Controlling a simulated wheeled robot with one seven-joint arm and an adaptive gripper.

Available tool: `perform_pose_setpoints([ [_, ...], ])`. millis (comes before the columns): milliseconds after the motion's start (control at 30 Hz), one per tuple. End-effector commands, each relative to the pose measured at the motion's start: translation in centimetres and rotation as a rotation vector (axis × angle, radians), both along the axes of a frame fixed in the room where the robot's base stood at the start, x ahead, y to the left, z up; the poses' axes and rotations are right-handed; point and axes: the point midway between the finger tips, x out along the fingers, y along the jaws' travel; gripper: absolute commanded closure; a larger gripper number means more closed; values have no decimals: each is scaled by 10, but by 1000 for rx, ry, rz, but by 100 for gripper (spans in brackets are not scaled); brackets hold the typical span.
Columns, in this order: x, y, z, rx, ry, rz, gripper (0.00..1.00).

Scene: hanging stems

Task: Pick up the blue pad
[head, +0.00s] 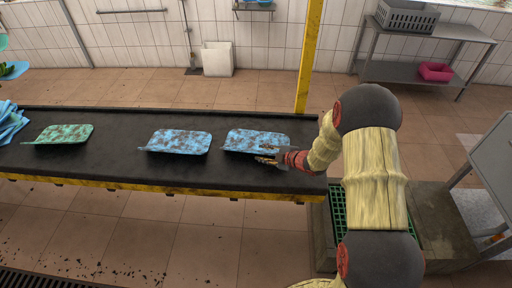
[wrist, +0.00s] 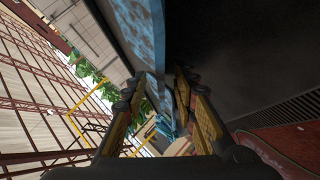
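A blue pad (head: 257,140) with brown stains lies on the black belt, at its right end. A second stained blue pad (head: 180,142) lies to its left. My gripper (head: 267,154) is at the near right edge of the right-hand blue pad, low over the belt. In the wrist view, my gripper (wrist: 160,82) has its two fingers spread apart. The blue pad (wrist: 142,35) shows edge-on there, its edge running down between the fingertips. I cannot tell whether either finger touches it.
The black belt (head: 110,172) has a yellow frame. A green stained pad (head: 64,134) and a pile of blue cloth-like pieces (head: 10,122) lie farther left. A yellow post (head: 309,55) rises behind the belt. A metal table (head: 420,73) stands at the back right.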

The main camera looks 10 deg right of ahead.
Motion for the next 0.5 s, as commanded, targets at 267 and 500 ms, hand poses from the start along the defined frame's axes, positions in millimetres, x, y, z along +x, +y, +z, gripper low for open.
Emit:
perform_pose_setpoints([
  [267,27,17,-21,0,-1,1,72],
  [500,28,17,-20,0,0,0,73],
])
